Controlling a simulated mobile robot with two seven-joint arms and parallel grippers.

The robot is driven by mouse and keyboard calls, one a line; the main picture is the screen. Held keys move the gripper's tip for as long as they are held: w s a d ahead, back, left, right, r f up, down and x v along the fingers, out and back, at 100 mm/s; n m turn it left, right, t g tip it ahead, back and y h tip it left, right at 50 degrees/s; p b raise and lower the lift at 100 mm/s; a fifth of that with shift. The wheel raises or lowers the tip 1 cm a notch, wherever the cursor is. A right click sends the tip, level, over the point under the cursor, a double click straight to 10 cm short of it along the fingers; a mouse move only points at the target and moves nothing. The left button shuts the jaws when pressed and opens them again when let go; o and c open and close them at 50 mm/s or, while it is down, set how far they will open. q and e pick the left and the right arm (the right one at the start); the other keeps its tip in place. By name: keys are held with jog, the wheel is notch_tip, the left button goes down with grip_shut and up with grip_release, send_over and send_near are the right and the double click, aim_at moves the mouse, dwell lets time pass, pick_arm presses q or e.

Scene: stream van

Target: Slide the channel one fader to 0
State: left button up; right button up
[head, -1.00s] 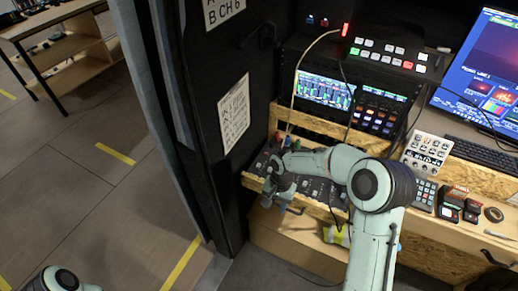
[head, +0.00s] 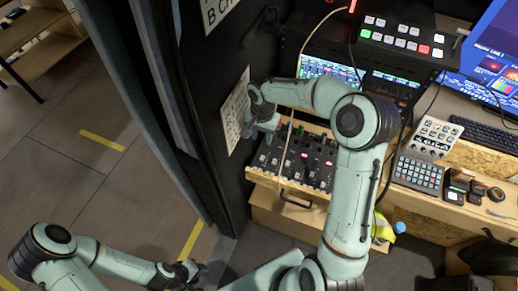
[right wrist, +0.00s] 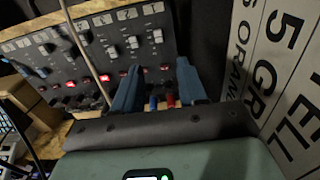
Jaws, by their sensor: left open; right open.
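The audio mixer (head: 318,180) lies on the wooden desk with rows of knobs and sliders. It also shows in the right wrist view (right wrist: 60,62), where white labels line its edge. My right gripper (head: 262,136) is open and empty above the mixer's left end. Its blue fingers (right wrist: 158,76) stand apart over the panel, short of that cap. My left gripper (head: 196,272) is open and empty, low and away from the desk.
A pale cable (head: 287,150) hangs across the mixer. A lettered sheet (right wrist: 275,75) on the dark wall is close beside the right gripper. A switcher panel (head: 400,40) is behind, and a keypad (head: 418,174) is to the right. Open floor (head: 90,150) lies left.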

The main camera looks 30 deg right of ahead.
aim_at(262, 157)
notch_tip(262, 157, down, 12)
jog(key=shift+s, duration=0.15)
dwell(0.3)
grip_shut()
